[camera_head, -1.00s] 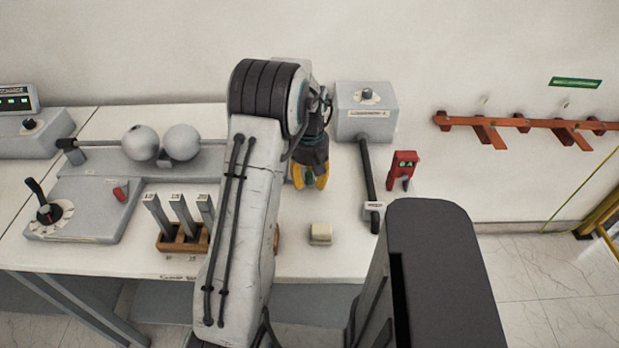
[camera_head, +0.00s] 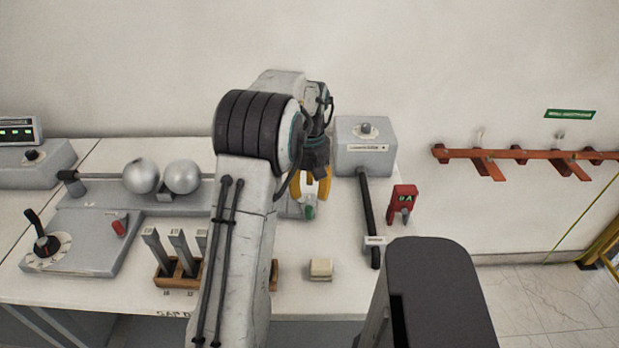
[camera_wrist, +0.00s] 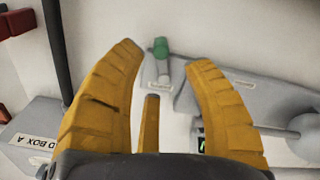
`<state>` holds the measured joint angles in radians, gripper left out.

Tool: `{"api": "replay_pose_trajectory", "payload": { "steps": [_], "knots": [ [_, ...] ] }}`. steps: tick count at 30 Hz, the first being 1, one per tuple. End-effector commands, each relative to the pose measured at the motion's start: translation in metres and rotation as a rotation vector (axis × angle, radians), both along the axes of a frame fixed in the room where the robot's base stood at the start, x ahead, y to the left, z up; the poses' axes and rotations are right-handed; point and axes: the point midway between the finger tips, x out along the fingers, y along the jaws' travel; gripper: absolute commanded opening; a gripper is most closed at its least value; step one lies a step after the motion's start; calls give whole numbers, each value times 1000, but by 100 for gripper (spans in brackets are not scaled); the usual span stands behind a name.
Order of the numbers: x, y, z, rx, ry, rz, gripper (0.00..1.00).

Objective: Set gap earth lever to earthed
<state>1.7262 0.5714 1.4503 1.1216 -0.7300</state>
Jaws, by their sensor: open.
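A small lever with a green grip stands on a grey mount near the right end of the sphere-gap base; I take it as the gap earth lever (camera_wrist: 160,48). Its green end also shows in the head view (camera_head: 310,211), just below my gripper (camera_head: 313,188). In the wrist view my gripper (camera_wrist: 164,56) is open and empty, its yellow fingers spread either side of the lever in the picture. I cannot tell how far the lever is beyond the fingertips. My arm hides part of the base in the head view.
Two metal spheres (camera_head: 162,177) are at the left. A grey box (camera_head: 365,146) with a black rod (camera_head: 366,211) and a red unit (camera_head: 402,204) stand at the right. A wooden block with upright grey bars (camera_head: 176,272) and a small cream block (camera_head: 320,269) lie in front.

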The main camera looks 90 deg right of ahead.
Motion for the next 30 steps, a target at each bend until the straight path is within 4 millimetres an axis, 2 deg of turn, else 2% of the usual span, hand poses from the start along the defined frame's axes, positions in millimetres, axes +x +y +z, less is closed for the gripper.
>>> {"api": "replay_pose_trajectory", "payload": {
  "steps": [3, 9, 30],
  "knots": [
    [0, -1, 15, -3, 1, 0, 45],
    [0, 0, 30, -1, 0, 0, 45],
    [0, 0, 34, 1, 0, 0, 45]
  ]
}}
